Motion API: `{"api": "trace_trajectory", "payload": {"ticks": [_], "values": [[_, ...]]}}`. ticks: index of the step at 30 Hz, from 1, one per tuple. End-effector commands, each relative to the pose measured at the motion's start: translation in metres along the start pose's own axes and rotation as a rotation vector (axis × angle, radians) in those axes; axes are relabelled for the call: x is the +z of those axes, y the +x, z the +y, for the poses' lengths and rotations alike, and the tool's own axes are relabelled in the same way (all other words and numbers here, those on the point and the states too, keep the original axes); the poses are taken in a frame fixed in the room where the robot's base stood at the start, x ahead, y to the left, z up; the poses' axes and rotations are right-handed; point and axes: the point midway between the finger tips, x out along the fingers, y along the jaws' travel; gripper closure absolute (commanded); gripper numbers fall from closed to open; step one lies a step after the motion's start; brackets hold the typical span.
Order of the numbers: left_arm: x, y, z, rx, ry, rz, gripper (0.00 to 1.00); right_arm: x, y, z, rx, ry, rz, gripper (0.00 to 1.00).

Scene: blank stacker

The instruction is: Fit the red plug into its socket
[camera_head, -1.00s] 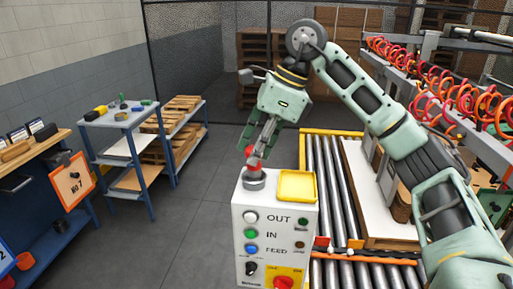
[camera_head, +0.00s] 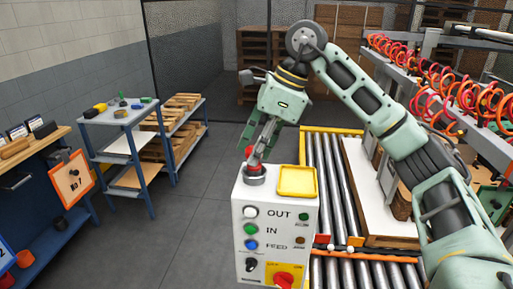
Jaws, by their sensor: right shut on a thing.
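The red plug (camera_head: 253,156) is upright over the round grey socket (camera_head: 254,178) on top of the white control box (camera_head: 263,202). Its lower part meets the socket; how deep it sits I cannot tell. My right gripper (camera_head: 253,150) comes down from above and is shut on the red plug, its fingers partly hiding it. My left gripper is not in view.
A yellow tray (camera_head: 297,182) lies on the box top just right of the socket. A roller conveyor (camera_head: 327,180) runs behind and right of the box. A blue shelf cart (camera_head: 121,150) stands at the left, with open floor between.

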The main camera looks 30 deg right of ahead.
Motion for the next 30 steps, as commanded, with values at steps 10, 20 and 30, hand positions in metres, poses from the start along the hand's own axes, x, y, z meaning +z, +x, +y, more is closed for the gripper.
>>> {"api": "trace_trajectory", "payload": {"ticks": [10,20,30], "values": [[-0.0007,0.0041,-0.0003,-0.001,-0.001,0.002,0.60,-0.0023,0.0054,-0.0001,0.000,0.000,0.000,1.00],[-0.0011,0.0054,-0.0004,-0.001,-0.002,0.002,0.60,-0.0030,0.0073,-0.0001,0.000,0.000,0.000,0.64],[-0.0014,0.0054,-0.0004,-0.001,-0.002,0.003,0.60,-0.0030,0.0072,-0.0001,0.000,0.000,0.000,0.53]]}}
